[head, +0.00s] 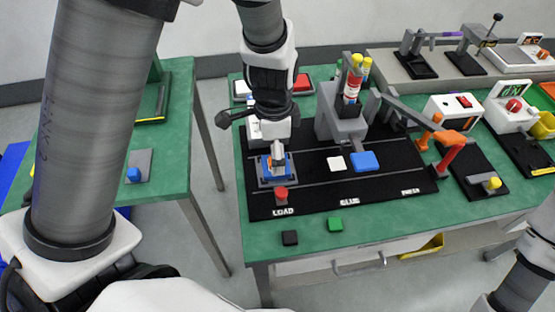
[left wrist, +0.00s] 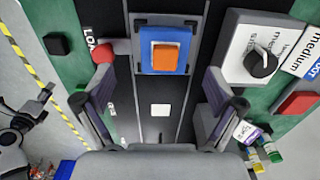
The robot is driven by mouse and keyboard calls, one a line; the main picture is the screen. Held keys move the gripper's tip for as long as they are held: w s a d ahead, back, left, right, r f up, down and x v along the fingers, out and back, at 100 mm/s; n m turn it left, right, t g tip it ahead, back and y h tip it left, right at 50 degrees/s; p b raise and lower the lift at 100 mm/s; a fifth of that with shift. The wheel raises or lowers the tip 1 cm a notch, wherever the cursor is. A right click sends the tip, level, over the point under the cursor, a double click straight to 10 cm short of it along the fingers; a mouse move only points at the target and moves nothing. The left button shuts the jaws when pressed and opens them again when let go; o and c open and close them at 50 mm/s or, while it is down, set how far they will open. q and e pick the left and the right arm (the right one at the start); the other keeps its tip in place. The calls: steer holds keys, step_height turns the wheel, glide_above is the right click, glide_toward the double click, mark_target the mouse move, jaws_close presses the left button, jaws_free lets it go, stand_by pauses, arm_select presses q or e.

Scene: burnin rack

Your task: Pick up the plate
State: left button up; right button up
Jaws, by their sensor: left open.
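A blue square plate (left wrist: 181,38) with an orange block (left wrist: 164,58) on it sits in a grey holder at the LOAD end of the black track. It also shows in the head view (head: 266,168), partly hidden by my left gripper (head: 279,158). In the left wrist view my left gripper (left wrist: 168,98) is open, its fingers wide apart and nothing between them; the plate lies beyond the fingertips. A flat white square (head: 336,163) and a blue block (head: 365,161) lie farther right on the track. Part of my right arm shows, but its gripper's jaws cannot be made out.
A red button (head: 281,194) stands in front of the holder. A black block (head: 290,238) and a green block (head: 335,224) lie near the front edge of the green table (head: 390,230). A grey press (head: 335,124) stands behind the track; fixtures crowd the right side.

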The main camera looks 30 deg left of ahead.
mark_target(267, 175)
arm_select(q)
steer(key=f, duration=0.4)
steer(key=shift+w+f, duration=0.35)
steer(key=shift+f, duration=0.05)
steer(key=shift+w+f, duration=0.15)
steer(key=shift+f, duration=0.05)
steer(key=shift+s+r, duration=0.2)
steer(key=shift+s, duration=0.05)
steer(key=shift+c, duration=1)
steer(key=c, duration=1)
